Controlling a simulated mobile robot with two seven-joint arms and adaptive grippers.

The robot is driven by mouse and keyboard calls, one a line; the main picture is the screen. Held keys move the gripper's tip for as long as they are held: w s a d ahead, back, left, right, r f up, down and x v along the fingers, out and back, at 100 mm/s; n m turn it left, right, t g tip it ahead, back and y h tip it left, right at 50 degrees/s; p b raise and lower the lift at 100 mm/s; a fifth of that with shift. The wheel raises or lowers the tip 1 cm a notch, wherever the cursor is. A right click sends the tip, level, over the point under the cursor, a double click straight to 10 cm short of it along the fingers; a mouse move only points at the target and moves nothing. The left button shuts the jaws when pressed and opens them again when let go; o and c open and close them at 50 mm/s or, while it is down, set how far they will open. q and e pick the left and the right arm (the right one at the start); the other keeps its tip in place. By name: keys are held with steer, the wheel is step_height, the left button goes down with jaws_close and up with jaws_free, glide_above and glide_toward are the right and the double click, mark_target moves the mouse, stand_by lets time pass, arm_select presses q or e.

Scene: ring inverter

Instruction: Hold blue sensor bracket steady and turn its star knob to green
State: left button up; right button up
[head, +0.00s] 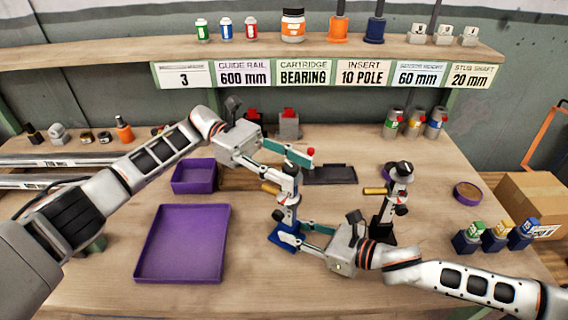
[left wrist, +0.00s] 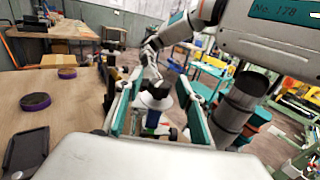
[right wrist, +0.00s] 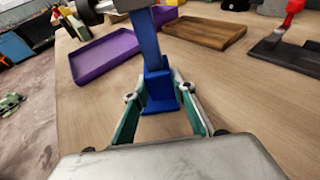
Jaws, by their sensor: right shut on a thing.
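The blue sensor bracket stands upright near the table's middle, its blue base (head: 283,240) and post low in the head view. In the right wrist view its blue foot (right wrist: 160,98) sits between my right fingers. My right gripper (head: 294,233) is shut on the bracket low down. My left gripper (head: 292,166) is at the bracket's top, with its fingers apart on either side of the white disc and dark knob (left wrist: 157,98) in the left wrist view. In the head view my left fingers partly hide the knob. Its colour setting is too small to tell.
A similar stand with a black base (head: 383,231) is to the right. A purple tray (head: 182,243) and purple bin (head: 194,176) lie left. A black plate (head: 330,174) lies behind. Coloured blocks (head: 495,236) stand at right.

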arm_select(q)
steer(key=v, duration=0.7)
arm_select(e)
steer(key=shift+r, duration=0.1)
arm_select(q)
steer(key=shift+w+a, duration=0.1)
arm_select(e)
steer(key=o, duration=1.2)
